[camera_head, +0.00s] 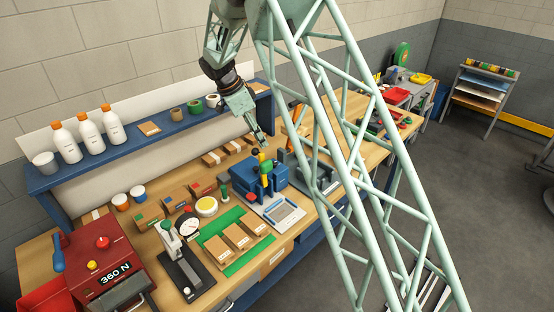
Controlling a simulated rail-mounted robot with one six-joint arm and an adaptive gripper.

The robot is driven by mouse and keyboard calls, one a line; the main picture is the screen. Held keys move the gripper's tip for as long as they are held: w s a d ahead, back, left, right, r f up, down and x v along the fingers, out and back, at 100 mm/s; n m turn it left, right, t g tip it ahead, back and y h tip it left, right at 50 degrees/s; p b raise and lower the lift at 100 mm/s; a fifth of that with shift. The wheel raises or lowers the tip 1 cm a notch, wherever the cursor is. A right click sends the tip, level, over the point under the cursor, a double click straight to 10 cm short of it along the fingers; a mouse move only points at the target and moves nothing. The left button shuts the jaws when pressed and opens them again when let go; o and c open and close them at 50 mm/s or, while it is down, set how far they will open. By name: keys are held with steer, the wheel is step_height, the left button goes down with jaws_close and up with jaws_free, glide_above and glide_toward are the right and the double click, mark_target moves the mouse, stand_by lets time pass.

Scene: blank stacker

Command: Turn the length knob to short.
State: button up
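I cannot tell which small part is the length knob, and no short or long marking is readable. My gripper (261,139) points down just above and behind the blue machine, close to its dark round top part (255,152). Contact cannot be made out. The fingers are too small to tell whether they are open or shut.
A green mat (236,266) with brown blocks lies in front. A dial gauge stand (183,262) and a red machine marked 360 N (100,262) stand at left. A blue shelf (110,152) with white bottles runs behind. My lattice arm hides part of the bench at right.

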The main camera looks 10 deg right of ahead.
stand_by(0.4)
steer(key=shift+p+x, duration=1.15)
steer(key=shift+x, duration=5.7)
steer(key=shift+s+a, duration=0.1)
steer(key=shift+c, duration=0.5)
steer(key=c, duration=0.7)
